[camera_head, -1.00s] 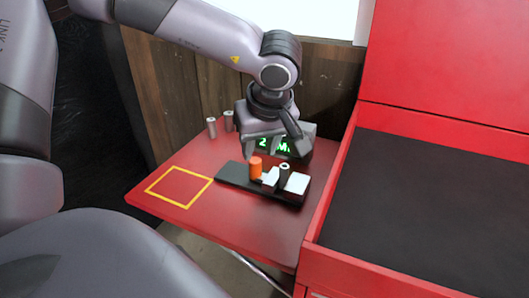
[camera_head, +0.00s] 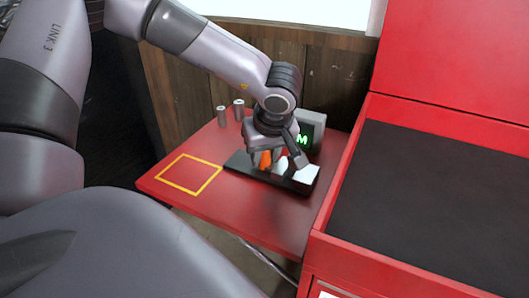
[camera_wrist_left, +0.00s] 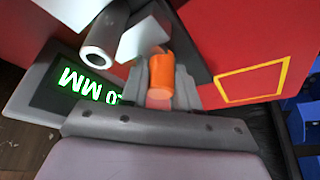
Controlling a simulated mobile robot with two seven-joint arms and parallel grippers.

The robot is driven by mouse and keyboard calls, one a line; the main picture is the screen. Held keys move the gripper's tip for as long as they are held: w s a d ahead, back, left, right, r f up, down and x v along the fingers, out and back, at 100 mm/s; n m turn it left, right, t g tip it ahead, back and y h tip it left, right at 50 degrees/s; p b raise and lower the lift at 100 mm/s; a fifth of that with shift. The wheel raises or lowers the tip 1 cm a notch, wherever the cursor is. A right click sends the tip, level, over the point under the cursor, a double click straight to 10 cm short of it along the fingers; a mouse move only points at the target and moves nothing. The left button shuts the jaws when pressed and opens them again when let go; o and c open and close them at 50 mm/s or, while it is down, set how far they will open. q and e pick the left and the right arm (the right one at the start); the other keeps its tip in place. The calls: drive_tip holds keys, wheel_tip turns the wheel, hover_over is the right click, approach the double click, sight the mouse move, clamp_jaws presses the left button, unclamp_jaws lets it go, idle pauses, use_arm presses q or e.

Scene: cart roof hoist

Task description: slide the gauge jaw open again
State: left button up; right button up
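The gauge is a black bar (camera_head: 238,163) on the red shelf, with white jaw blocks at its right part; the pale end block (camera_head: 306,174) shows. An orange knob (camera_head: 265,160) stands on the bar and also shows in the wrist view (camera_wrist_left: 160,75). My left gripper (camera_head: 266,165) is down over the bar. Its two fingers (camera_wrist_left: 162,85) lie close against both sides of the knob and look shut on it. A grey metal tube (camera_wrist_left: 100,45) stands beside the white blocks. The gap between jaws is largely hidden. My right gripper is not in view.
A grey readout box (camera_head: 312,128) with green digits stands behind the gauge; its number is partly hidden. Two grey pins (camera_head: 222,117) stand at the back left. A yellow square outline (camera_head: 188,174) on the shelf is empty. A red cart wall (camera_head: 330,190) rises at right.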

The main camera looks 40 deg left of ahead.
use_arm(q)
clamp_jaws()
drive_tip(key=shift+s+a+f+b, duration=0.1)
drive_tip(key=shift+a+b, duration=0.25)
drive_tip(key=shift+a, duration=0.05)
drive_tip(key=shift+s+a, duration=0.15)
drive_tip(key=shift+a, duration=0.3)
drive_tip(key=shift+s+a+b, duration=0.15)
drive_tip(key=shift+a+b, duration=0.15)
drive_tip(key=shift+a, duration=0.05)
drive_tip(key=shift+o, duration=1.8)
unclamp_jaws()
